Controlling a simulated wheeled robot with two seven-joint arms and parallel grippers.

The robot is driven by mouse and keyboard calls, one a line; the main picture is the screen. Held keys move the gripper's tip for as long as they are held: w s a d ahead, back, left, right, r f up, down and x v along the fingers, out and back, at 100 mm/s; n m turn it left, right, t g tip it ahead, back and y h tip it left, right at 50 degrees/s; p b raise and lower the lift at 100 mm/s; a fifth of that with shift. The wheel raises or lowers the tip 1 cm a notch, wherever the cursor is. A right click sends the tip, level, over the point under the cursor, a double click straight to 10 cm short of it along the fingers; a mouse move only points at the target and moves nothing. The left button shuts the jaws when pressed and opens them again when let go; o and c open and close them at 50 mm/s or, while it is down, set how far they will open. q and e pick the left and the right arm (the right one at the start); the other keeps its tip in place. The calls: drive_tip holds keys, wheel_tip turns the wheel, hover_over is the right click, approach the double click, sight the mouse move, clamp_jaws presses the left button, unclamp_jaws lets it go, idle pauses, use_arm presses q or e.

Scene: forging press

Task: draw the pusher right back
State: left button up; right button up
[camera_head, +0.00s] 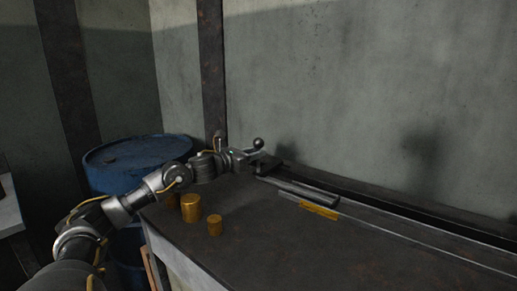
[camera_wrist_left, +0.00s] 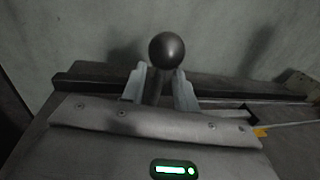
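The pusher (camera_head: 302,190) is a dark bar lying in the channel along the back of the bench, at the channel's left end. Its handle, an upright stem with a dark ball knob (camera_head: 258,143), stands at its left end. The ball knob (camera_wrist_left: 167,50) also shows large in the left wrist view. My left gripper (camera_head: 247,157) is at the handle, below the ball. In the left wrist view its two pale fingers (camera_wrist_left: 160,88) stand close on either side of the stem and look shut on it. My right gripper is not in view.
A yellow strip (camera_head: 319,211) lies beside the bar. A blue drum (camera_head: 135,152) stands left. The wall is close behind; the bench's front is clear.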

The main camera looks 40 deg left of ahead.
use_arm(q)
drive_tip(key=shift+w+d, duration=0.2)
drive_tip(key=shift+w, duration=0.8)
clamp_jaws()
